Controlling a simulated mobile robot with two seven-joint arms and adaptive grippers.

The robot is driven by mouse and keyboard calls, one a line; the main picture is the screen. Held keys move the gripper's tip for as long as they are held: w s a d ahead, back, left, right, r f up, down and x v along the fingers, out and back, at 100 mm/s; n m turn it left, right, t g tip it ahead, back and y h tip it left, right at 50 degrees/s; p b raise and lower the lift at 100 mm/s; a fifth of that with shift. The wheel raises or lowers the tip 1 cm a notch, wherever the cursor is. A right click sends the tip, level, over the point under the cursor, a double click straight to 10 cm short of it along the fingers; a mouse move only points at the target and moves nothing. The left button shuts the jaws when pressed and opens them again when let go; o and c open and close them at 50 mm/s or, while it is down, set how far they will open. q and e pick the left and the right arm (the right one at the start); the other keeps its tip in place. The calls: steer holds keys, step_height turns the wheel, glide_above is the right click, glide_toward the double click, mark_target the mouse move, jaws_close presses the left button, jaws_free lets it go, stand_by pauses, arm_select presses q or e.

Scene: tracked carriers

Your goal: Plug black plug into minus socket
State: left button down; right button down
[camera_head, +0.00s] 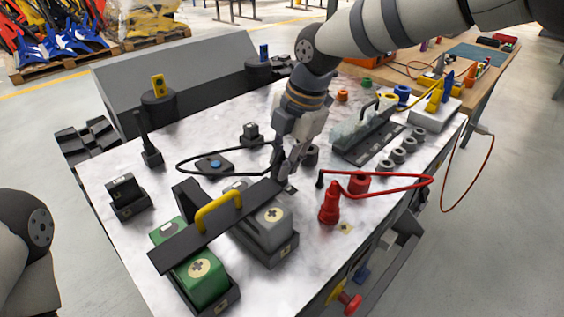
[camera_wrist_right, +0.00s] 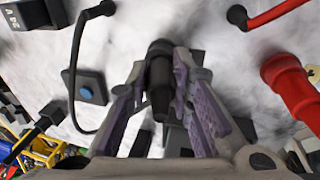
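The black plug (camera_wrist_right: 160,75) sits between the two fingers of my right gripper (camera_wrist_right: 163,68), whose pads appear to press on it. In the head view the right gripper (camera_head: 285,165) is low over the marble-look table, behind a black bar. A black lead (camera_head: 185,160) loops out to the left of it. A dark round socket (camera_head: 311,155) stands just right of the fingers; no minus mark can be read on it. A red plug (camera_head: 329,205) and a red socket (camera_head: 358,182) are farther right. My left gripper is out of view; only part of the left arm shows.
The black bar with a yellow handle (camera_head: 218,208) lies across the green block (camera_head: 203,278) and the grey block (camera_head: 268,228) in front of the gripper. A blue button (camera_head: 215,163) is left. A red lead (camera_head: 395,179) and grey cylinders (camera_head: 397,154) crowd the right.

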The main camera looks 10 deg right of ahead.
mark_target(284, 152)
steer(key=shift+r, duration=0.1)
